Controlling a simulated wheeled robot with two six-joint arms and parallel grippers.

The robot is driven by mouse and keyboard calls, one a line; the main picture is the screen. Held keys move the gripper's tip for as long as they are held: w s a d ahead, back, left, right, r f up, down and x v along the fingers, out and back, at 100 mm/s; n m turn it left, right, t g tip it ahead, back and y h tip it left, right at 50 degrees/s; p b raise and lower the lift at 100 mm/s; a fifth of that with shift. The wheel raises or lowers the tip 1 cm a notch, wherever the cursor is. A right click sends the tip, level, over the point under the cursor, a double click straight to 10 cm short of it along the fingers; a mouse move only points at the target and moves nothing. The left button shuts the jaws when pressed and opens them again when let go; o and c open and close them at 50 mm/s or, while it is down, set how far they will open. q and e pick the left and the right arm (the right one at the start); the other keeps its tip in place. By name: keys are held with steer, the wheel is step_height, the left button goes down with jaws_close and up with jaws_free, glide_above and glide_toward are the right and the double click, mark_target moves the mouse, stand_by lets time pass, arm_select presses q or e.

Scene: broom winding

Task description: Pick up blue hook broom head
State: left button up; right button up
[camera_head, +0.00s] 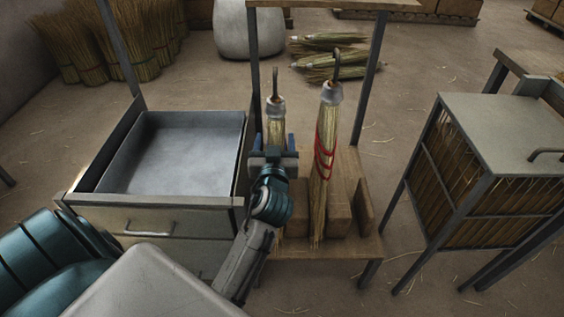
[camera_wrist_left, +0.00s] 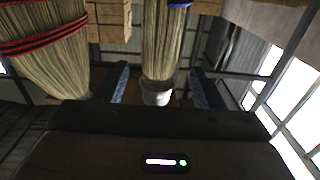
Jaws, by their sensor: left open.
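The blue hook broom head (camera_head: 275,112) stands upright on the wooden stand, with a hook and pale collar at its top. In the left wrist view its straw (camera_wrist_left: 167,45) carries a blue band at the top edge of the picture, and its pale collar lies near the fingers. My left gripper (camera_head: 275,143) is open, its fingers either side of this broom head; contact cannot be told. In the head view the gripper hides its lower part. A red-banded broom head (camera_head: 326,150) stands to its right and shows at left in the left wrist view (camera_wrist_left: 45,45). My right gripper is out of view.
The wooden stand (camera_head: 350,246) has wooden blocks (camera_head: 339,213) beside the brooms and posts rising behind. A metal tray drawer unit (camera_head: 185,150) stands left. A straw-filled rack (camera_head: 505,130) stands right. Straw bundles (camera_head: 335,65) lie behind on the floor.

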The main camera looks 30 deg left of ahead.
mark_target(276, 127)
arm_select(q)
steer(key=x, duration=0.4)
steer(key=f+x, duration=0.1)
steer(key=x, duration=0.2)
jaws_close()
